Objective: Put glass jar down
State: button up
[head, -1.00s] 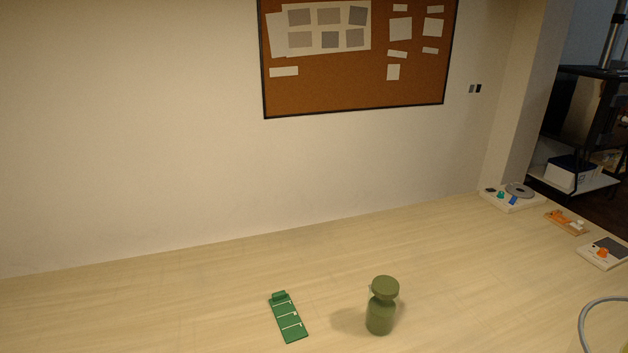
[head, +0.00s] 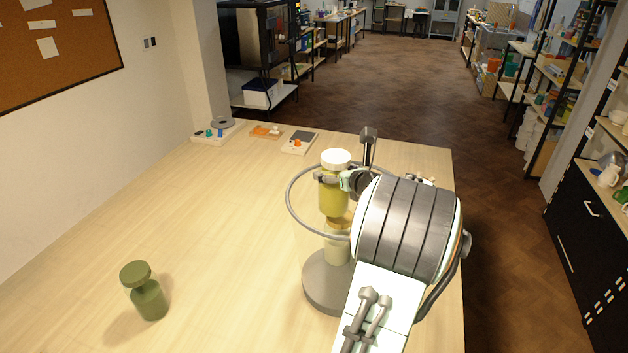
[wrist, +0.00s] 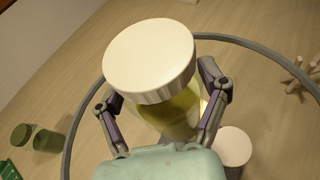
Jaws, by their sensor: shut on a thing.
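The glass jar (head: 333,202) has a white lid and yellow-green contents. My gripper (head: 342,180) is shut on it and holds it upright, well above the table. In the wrist view the jar (wrist: 172,112) fills the middle, with its wide lid towards the camera and my gripper's fingers (wrist: 165,105) on both sides. In the head view a pale cylinder (head: 337,248) stands below the jar on a round grey base (head: 322,278); it is partly hidden by my arm. I cannot tell whether the jar's bottom touches it.
A grey ring (head: 290,205) runs around the jar's area. A dark green lidded vessel (head: 148,298) stands at the front left. Small boards with coloured parts (head: 265,132) lie at the table's far edge. The table's (head: 215,240) left and middle are largely bare.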

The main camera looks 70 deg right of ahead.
jog(key=shift+w+d+f, duration=0.1)
jog(key=shift+d, duration=0.1)
jog(key=shift+d+f, duration=0.1)
jog(key=shift+f, duration=1.55)
jog(key=shift+f, duration=0.1)
jog(key=o, duration=1.2)
jog(key=shift+f, duration=0.15)
jog(key=shift+r, duration=0.25)
jog(key=v, duration=1.2)
jog(key=shift+f, duration=0.1)
